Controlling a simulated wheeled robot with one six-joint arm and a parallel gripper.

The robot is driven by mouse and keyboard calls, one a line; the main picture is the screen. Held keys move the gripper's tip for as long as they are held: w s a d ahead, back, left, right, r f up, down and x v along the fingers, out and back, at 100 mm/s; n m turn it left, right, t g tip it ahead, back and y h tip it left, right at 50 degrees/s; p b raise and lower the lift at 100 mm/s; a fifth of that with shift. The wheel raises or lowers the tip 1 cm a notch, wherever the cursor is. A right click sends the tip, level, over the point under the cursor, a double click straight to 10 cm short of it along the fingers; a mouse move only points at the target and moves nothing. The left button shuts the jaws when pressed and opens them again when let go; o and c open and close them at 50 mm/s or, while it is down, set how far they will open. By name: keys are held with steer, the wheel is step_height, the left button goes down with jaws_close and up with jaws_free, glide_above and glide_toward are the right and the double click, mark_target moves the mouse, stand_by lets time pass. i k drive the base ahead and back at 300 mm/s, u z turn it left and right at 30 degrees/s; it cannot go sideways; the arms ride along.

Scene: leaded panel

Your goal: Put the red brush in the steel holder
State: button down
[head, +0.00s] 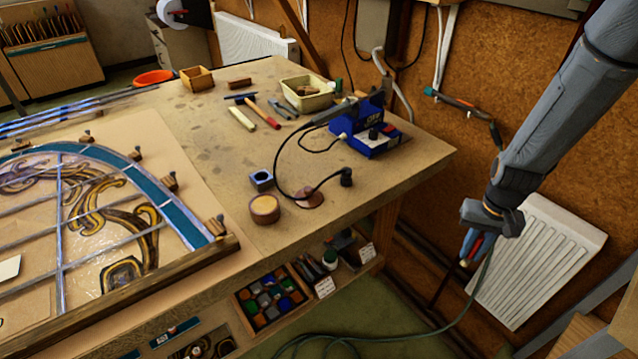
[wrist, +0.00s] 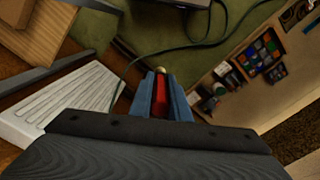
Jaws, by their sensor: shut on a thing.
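My gripper (head: 470,246) hangs in the air off the right end of the bench, pointing down. It is shut on the red brush (head: 477,243). In the wrist view the red brush (wrist: 160,98) sits between the two blue-grey fingers, with a small pale end beyond them; the fingers hide part of it. The steel holder (head: 261,181) looks like a small square blue-grey block with a dark opening on top. It stands on the bench, far to the left of my gripper. The wrist view does not show the holder.
On the bench (head: 390,165), a round wooden pot (head: 264,209) stands close to the holder. A dark cable loops beside both from the blue soldering station (head: 368,130). The leaded panel (head: 110,215) lies left. A white radiator (head: 540,260) is behind my gripper.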

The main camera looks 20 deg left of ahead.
mark_target(262, 183)
steer(key=u, duration=1.55)
